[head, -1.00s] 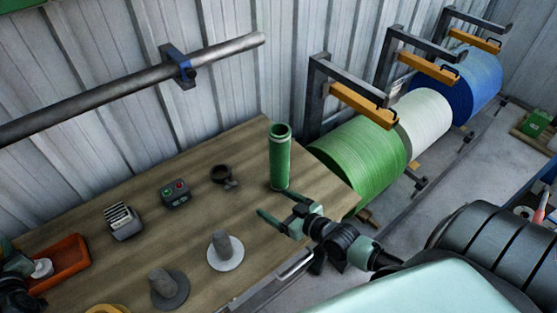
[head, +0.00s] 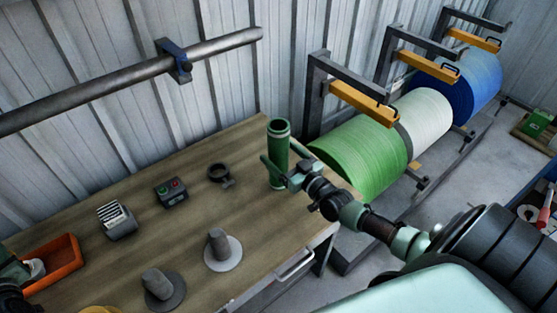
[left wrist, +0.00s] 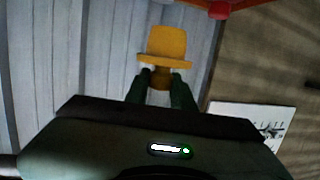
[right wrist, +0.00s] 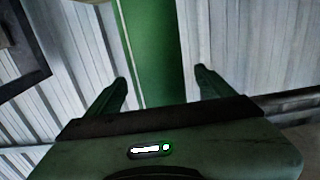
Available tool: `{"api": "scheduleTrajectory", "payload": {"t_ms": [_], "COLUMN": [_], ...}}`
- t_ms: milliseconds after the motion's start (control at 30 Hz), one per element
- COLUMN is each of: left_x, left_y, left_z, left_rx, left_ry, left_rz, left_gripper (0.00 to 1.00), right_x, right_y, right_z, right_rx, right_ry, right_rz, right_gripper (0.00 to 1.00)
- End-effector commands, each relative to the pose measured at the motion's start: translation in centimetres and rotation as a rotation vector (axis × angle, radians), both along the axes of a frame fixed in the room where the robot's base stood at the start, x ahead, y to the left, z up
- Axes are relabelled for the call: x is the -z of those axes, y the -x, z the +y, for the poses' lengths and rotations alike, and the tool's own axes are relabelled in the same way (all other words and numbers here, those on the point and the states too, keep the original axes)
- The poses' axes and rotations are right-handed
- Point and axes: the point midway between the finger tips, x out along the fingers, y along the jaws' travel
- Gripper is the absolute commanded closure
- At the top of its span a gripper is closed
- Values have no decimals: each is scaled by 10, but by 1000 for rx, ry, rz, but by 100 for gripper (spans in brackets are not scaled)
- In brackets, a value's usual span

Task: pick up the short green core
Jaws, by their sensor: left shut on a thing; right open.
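The short green core (head: 279,137) stands upright on the bench at its back right corner. My right gripper (head: 281,156) is open, with its fingers on either side of the core. In the right wrist view the green core (right wrist: 150,50) rises between the two spread fingers (right wrist: 160,85), with gaps on both sides. My left gripper, mostly out of the head view at the left edge, is shut on a yellow object (left wrist: 165,45) with a flat top and a flange, seen in the left wrist view between its fingers (left wrist: 162,82).
The wooden bench (head: 190,220) holds an orange tray (head: 66,254), a button box (head: 171,192), a black ring clamp (head: 219,174) and two grey pegs on round bases (head: 223,254). Large green (head: 365,155), white and blue rolls stand right of the bench.

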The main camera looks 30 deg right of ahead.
Motion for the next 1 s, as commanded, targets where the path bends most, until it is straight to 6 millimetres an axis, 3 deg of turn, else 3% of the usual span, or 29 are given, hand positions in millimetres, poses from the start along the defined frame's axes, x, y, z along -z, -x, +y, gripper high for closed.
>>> {"api": "scheduleTrajectory", "payload": {"t_ms": [100,233,567,833,867,1000], "left_x": [16,24,24,24,24,24], "left_y": [0,0,0,0,0,0], "left_z": [0,0,0,0,0,0], "left_rx": [0,0,0,0,0,0], "left_ry": [0,0,0,0,0,0], "left_rz": [0,0,0,0,0,0], "left_gripper": [100,100,100,100,100,100], "right_x": [3,2,-1,-1,-1,-2], "right_y": [-20,-37,-44,-43,-43,-44], "right_z": [0,1,2,2,2,2], "right_rx": [-1,0,-1,-1,-1,0], "right_ry": [0,1,0,1,1,1], "right_rz": [-5,-4,-1,-1,-1,-4], "right_gripper": [17,17,20,95,100,100]}}
